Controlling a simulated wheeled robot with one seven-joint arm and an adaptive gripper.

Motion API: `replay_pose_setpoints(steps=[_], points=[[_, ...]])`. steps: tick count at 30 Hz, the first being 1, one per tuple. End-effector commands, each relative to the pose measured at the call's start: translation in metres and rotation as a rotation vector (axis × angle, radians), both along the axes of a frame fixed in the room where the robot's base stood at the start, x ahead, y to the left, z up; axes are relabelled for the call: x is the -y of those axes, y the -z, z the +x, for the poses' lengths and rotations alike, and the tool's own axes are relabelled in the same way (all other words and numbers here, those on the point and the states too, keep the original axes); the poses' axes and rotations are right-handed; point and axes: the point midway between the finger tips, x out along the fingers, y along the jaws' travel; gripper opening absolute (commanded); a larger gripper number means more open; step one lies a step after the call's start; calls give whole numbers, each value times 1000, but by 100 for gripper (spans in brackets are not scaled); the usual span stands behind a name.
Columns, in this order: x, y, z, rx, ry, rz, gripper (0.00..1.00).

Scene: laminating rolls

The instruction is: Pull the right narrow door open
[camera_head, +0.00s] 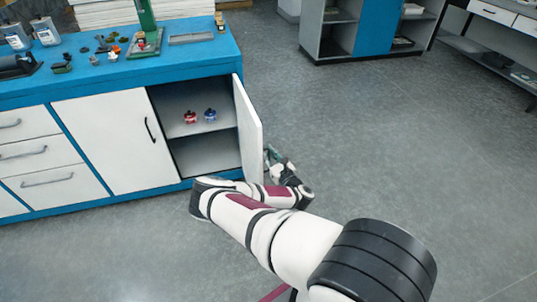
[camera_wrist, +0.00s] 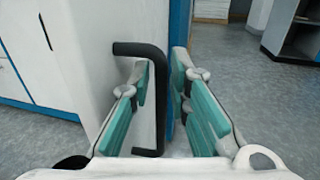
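The right narrow door (camera_head: 247,130) of the blue and white cabinet stands swung wide open in the head view. In the wrist view its white outer face (camera_wrist: 105,45) fills the left middle and carries a black bar handle (camera_wrist: 159,105). My gripper (camera_head: 275,157) is at the door's outer side, partly hidden by the door edge and my arm. In the wrist view its teal fingers (camera_wrist: 163,85) stand on either side of the handle bar. The left finger is between bar and door face; a gap shows between the bar and the right finger.
The opened compartment holds a red item (camera_head: 190,117) and a blue item (camera_head: 210,115) on its shelf. The wide door (camera_head: 118,140) left of it is shut. Small parts stand on the blue worktop (camera_head: 85,75). The grey floor (camera_head: 400,140) to the right is clear.

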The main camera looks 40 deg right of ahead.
Motion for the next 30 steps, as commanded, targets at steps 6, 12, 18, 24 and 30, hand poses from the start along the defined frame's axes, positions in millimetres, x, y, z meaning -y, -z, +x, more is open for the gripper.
replay_pose_setpoints(steps=[6,12,18,24,30], points=[[-1,1,-14,-2,3,-1,17],[-5,1,-52,-4,3,-2,17],[-10,1,-90,-3,2,-2,17],[-12,0,-113,0,1,0,17],[-14,0,-119,0,-1,0,17]])
